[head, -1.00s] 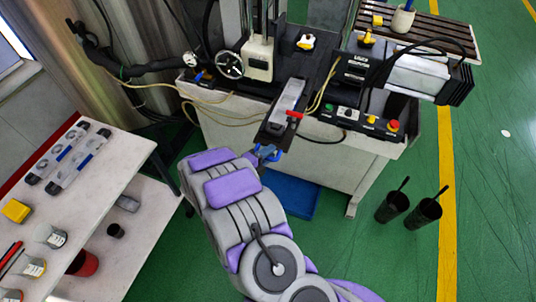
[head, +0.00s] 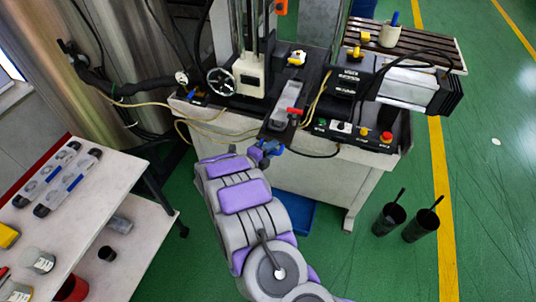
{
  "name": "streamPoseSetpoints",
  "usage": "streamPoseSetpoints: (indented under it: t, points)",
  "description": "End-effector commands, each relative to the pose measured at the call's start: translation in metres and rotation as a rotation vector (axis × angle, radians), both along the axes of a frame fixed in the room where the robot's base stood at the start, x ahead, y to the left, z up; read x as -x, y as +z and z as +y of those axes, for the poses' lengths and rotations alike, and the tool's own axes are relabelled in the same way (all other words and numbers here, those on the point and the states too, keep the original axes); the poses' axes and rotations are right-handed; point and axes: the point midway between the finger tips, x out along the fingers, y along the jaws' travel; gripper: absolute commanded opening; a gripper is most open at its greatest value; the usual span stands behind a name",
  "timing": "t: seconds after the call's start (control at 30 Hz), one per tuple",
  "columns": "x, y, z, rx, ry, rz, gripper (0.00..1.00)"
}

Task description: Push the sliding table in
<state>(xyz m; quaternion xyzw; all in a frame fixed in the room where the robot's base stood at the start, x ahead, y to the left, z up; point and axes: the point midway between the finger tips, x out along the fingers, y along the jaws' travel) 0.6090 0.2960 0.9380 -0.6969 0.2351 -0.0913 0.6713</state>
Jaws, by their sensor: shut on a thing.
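The sliding table (head: 274,133) is a dark plate at the front of the machine. It carries a long silver mould (head: 287,115) with a red handle (head: 294,110). Its front end sticks out a little past the machine's front edge. My gripper (head: 268,149) has blue fingers and is at this front end, shut on it. The arm covers part of the contact, and the exact part gripped is too small to make out.
A control panel (head: 355,132) with buttons lies right of the sliding table. A hand wheel (head: 221,81) is to its left. A white workbench (head: 105,190) stands at left. Two black cups (head: 405,221) stand on the green floor at right.

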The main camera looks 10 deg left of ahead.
Motion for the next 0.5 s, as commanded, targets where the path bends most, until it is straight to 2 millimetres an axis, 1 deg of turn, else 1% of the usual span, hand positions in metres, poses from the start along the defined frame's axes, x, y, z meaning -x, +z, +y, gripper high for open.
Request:
streamPoseSetpoints:
  t: [0.03, 0.13, 0.17, 0.27, 0.3, 0.5]
  points:
    - [0.0036, -0.0107, -0.0067, 0.004, -0.010, 0.023, 0.00]
    - [0.0039, -0.0108, -0.0069, 0.005, -0.010, 0.024, 0.00]
    - [0.0039, -0.0108, -0.0069, 0.005, -0.010, 0.024, 0.30]
    - [0.0042, -0.0094, -0.0066, 0.004, -0.010, 0.020, 0.40]
    - [0.0042, -0.0086, -0.0063, 0.004, -0.009, 0.019, 0.42]
    - [0.0036, -0.0059, -0.0047, 0.002, -0.007, 0.014, 0.42]
